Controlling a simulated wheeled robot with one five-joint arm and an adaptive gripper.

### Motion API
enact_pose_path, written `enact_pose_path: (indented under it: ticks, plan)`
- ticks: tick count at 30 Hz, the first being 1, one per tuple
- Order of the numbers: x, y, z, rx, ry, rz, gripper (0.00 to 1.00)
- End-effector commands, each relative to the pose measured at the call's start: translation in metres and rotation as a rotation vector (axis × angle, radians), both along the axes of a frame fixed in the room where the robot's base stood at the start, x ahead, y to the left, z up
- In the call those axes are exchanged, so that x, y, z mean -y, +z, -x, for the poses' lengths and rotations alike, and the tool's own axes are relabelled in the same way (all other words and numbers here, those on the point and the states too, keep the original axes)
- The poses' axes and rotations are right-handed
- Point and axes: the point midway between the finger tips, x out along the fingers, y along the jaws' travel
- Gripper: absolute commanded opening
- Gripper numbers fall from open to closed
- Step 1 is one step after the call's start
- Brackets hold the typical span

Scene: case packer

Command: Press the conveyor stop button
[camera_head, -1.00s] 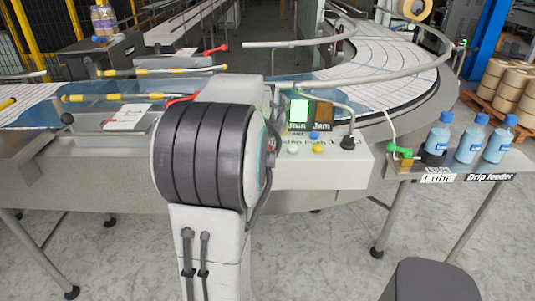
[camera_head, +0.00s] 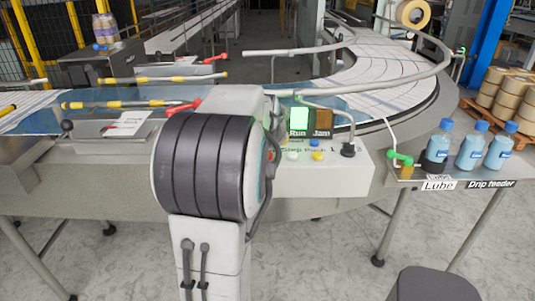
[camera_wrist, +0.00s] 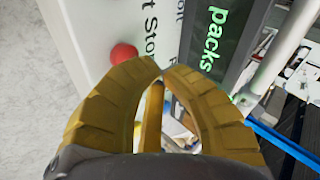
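In the wrist view, a round red button (camera_wrist: 123,53) sits on a white panel (camera_wrist: 88,22) beside black lettering that reads partly "Stop". My gripper (camera_wrist: 161,69) has yellow ribbed fingers whose tips come together just below and right of the red button. It looks shut, with nothing seen held between the tips. I cannot tell the tips' distance from the panel. In the head view, the white control box (camera_head: 345,180) stands at the conveyor's front edge with green "Run" and dark "Jam" lights. My arm hides the gripper and the box's left part there.
In the head view, yellow (camera_head: 317,156), white (camera_head: 292,156) and blue (camera_head: 314,143) buttons sit on the box. A curved conveyor (camera_head: 400,92) runs behind. Blue bottles (camera_head: 470,151) stand on a shelf at right. A dark display (camera_wrist: 215,35) adjoins the red button's panel.

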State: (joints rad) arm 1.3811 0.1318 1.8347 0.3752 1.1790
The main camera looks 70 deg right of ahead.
Motion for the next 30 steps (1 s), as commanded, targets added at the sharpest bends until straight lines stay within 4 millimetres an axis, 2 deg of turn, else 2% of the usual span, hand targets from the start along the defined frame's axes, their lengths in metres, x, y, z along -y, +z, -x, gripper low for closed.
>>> enact_pose_path:
  ticks: [17,30]
  plan:
    - [0.0000,-0.0001,0.0000,0.000,0.000,0.000,0.00]
    - [0.0000,-0.0089,-0.0002,0.000,0.000,0.000,0.00]
